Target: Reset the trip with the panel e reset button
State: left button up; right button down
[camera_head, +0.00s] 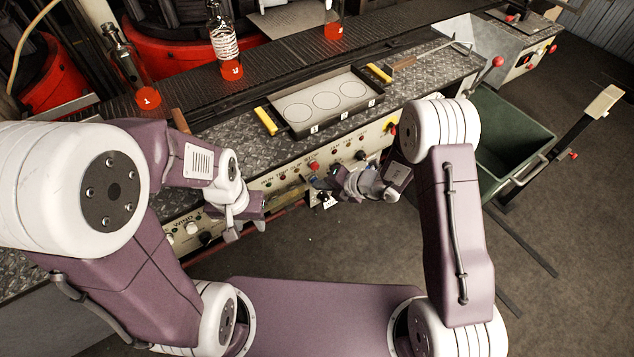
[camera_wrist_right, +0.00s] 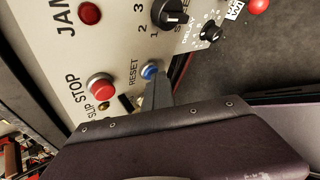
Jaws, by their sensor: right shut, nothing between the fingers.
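The blue reset button (camera_wrist_right: 152,71) is on a cream panel (camera_wrist_right: 120,45), beside the printed word RESET. My right gripper (camera_wrist_right: 157,95) is shut and empty, with its fingertips right at the lower edge of the button. I cannot tell whether they touch it. In the head view my right gripper (camera_head: 322,186) is at the front of the long control panel, and the button is hidden there. No letter naming the panel is readable. My left gripper (camera_head: 246,228) hangs open and empty before the panel further left.
A red STOP button (camera_wrist_right: 101,86), a red JAM lamp (camera_wrist_right: 89,13) and a black selector knob (camera_wrist_right: 172,12) surround the button. A tray with three circles (camera_head: 325,98) lies above the panel. A green bin (camera_head: 505,140) stands at right.

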jog(key=shift+r, duration=0.2)
jog(key=s+d+b, duration=0.1)
jog(key=s+d, duration=0.2)
jog(key=s, duration=0.2)
jog(key=shift+d+f, duration=0.15)
jog(key=shift+d, duration=0.15)
dwell(0.7)
